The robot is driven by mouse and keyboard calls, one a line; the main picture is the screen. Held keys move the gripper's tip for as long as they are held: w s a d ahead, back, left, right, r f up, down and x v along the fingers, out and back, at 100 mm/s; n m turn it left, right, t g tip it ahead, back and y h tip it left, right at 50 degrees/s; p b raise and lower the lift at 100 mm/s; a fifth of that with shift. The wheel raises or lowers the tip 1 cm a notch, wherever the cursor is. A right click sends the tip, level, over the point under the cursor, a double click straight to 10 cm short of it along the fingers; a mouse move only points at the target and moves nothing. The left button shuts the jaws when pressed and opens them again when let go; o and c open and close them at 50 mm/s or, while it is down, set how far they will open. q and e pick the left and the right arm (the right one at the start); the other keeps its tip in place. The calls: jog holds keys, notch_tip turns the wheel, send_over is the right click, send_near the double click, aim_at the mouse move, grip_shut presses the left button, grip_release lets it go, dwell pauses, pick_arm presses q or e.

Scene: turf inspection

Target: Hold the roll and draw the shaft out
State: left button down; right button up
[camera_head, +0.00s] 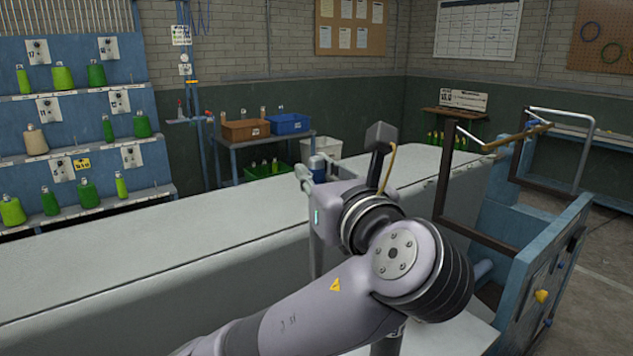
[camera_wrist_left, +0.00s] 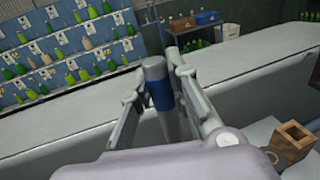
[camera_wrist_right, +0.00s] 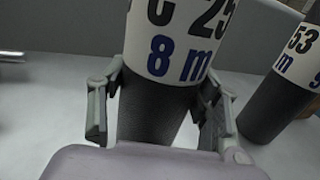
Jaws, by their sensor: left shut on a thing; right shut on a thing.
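In the left wrist view my left gripper (camera_wrist_left: 163,88) is shut on an upright grey shaft (camera_wrist_left: 158,65) with a blue band (camera_wrist_left: 162,96). In the head view this gripper (camera_head: 312,173) is at the far end of my arm, partly hidden by its wrist, and a bit of blue shows between the fingers. In the right wrist view my right gripper (camera_wrist_right: 158,110) has its fingers on either side of a dark, standing turf roll (camera_wrist_right: 152,122) and is shut on it. The roll has a white label (camera_wrist_right: 180,38) reading "8 m". The roll and right gripper do not show in the head view.
A second labelled roll (camera_wrist_right: 272,105) stands close on the right of the held one. A long pale bench (camera_head: 150,255) runs across the head view. A blue frame (camera_head: 545,270) with metal bars stands at right. A small wooden box (camera_wrist_left: 290,143) is right of my left gripper.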

aim_at(316, 158)
pick_arm(q)
jog(key=shift+r, duration=2.05)
pick_arm(e)
jog(key=shift+f, duration=0.1)
jog(key=o, duration=1.8)
jog(key=shift+o, duration=0.2)
